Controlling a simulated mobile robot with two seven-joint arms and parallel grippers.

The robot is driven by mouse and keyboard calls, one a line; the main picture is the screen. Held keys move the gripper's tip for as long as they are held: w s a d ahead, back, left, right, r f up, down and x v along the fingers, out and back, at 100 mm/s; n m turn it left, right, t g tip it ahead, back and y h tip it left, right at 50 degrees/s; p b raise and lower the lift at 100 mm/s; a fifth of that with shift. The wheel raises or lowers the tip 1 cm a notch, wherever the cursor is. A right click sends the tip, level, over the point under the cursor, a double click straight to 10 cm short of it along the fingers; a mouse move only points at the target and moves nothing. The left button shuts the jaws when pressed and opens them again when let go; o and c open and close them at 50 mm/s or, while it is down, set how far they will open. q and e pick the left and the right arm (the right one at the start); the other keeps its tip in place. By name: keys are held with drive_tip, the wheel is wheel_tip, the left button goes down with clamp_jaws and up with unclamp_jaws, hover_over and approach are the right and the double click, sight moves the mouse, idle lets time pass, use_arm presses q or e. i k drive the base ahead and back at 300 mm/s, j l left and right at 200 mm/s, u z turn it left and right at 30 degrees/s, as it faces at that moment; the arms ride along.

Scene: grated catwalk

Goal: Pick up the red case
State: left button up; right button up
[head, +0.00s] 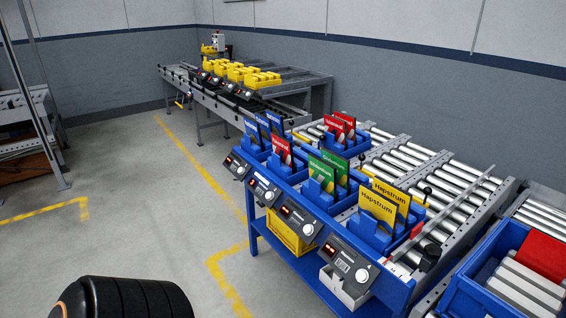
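A plain red box-like thing (543,254), which may be the red case, sits in a blue crate (478,285) at the lower right. Smaller red packets stand upright in blue holders on the bench, one pair at the back (334,126) and another nearer on the left (281,150). I cannot tell for sure which red thing is the case. Neither of my grippers is in view.
A blue workbench (258,218) with green and yellow packets (378,207) and dial boxes (349,266) stands before a roller conveyor (450,180). A yellow crate (290,235) is beneath it. A black ribbed rounded thing (140,298) is at bottom left. The floor (150,190) at left is clear.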

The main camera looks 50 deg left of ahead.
sight(282, 147)
drive_tip(key=u, duration=1.75)
drive_tip(key=z, duration=1.65)
drive_tip(key=j, duration=0.65)
drive_tip(key=i, duration=0.05)
